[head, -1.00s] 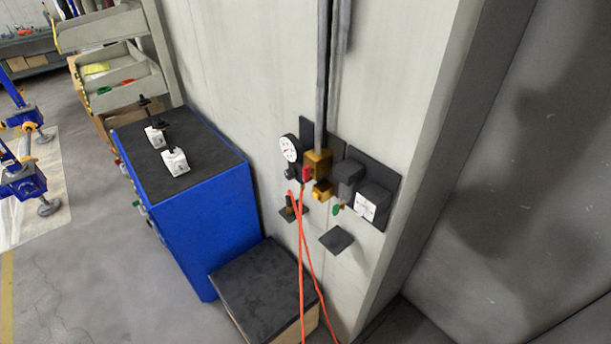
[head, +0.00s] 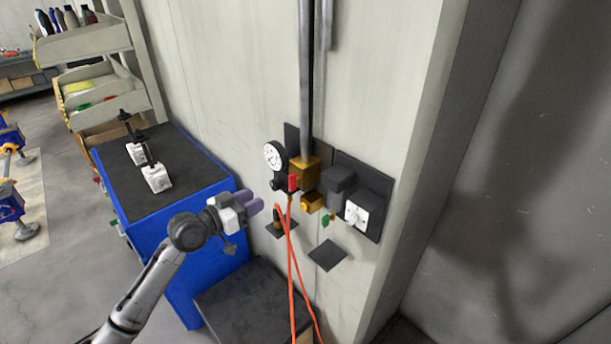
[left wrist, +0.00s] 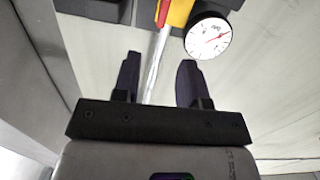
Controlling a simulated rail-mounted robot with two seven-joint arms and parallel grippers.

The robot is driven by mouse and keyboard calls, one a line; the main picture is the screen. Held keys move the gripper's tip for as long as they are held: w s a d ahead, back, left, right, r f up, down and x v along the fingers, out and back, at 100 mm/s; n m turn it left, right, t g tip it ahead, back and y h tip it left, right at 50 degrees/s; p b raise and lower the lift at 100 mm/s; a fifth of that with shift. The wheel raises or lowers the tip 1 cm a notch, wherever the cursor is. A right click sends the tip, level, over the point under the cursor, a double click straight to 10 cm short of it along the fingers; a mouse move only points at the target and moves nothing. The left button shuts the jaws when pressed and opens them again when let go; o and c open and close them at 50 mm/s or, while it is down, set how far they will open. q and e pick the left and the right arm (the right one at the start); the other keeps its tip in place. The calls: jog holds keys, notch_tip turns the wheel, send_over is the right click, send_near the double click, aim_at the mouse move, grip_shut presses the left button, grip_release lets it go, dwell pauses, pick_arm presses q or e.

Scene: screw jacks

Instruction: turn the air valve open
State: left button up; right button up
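The air valve's small red handle (head: 292,183) stands roughly upright in front of the brass-yellow block (head: 305,174) at the foot of the grey wall pipe. In the left wrist view, a red part (left wrist: 162,13) and a yellow part (left wrist: 180,12) show at the top edge, cut off by the frame. My left gripper (head: 254,203) is left of the red handle and slightly below it, apart from it. In the left wrist view its fingers (left wrist: 159,78) are spread with nothing held between them. My right gripper is not in view.
A round white gauge (head: 274,157) sits just above the left gripper. Orange hoses (head: 291,265) hang below the valve. A white switch box (head: 357,215) is to the right. A blue cabinet (head: 180,270) and a low dark-topped box (head: 245,300) stand near my left arm.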

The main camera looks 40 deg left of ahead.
aim_at(289, 177)
pick_arm(q)
jog(key=shift+t, duration=0.3)
jog(key=p+x, duration=0.1)
jog(key=x, duration=0.3)
jog(key=p+x, duration=0.1)
jog(key=x, duration=0.3)
jog(key=r+p+x, duration=0.1)
jog(key=x, duration=0.3)
jog(key=shift+a, duration=0.25)
jog(key=shift+p+x, duration=0.3)
jog(key=shift+x, duration=0.65)
jog(key=shift+f, duration=0.1)
grip_shut()
